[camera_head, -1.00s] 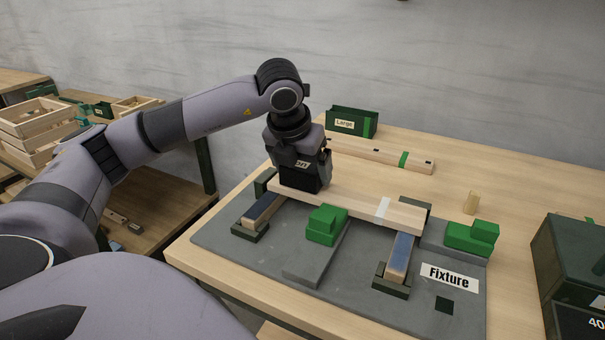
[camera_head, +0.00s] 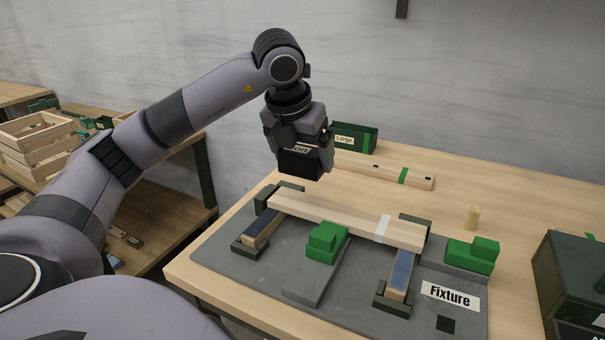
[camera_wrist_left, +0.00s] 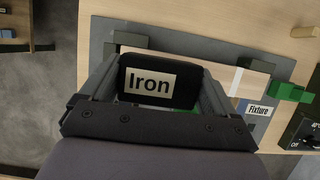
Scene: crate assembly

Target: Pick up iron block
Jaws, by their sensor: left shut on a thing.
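The iron block (camera_wrist_left: 157,84) is black with a white label reading "Iron" in the left wrist view. My left gripper (camera_head: 303,158) is shut on it. In the head view the block (camera_head: 300,163) hangs below the gripper, above the far left end of the wooden plank on the fixture, with a gap beneath it. Part of its label shows between the fingers. My right gripper is in neither view.
The grey fixture board (camera_head: 345,295) holds a long wooden plank (camera_head: 340,217), two shorter pieces and green blocks (camera_head: 326,242). Behind are another plank (camera_head: 380,170) and a green "Large" bin (camera_head: 368,139). A dark green box (camera_head: 572,270) stands at right.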

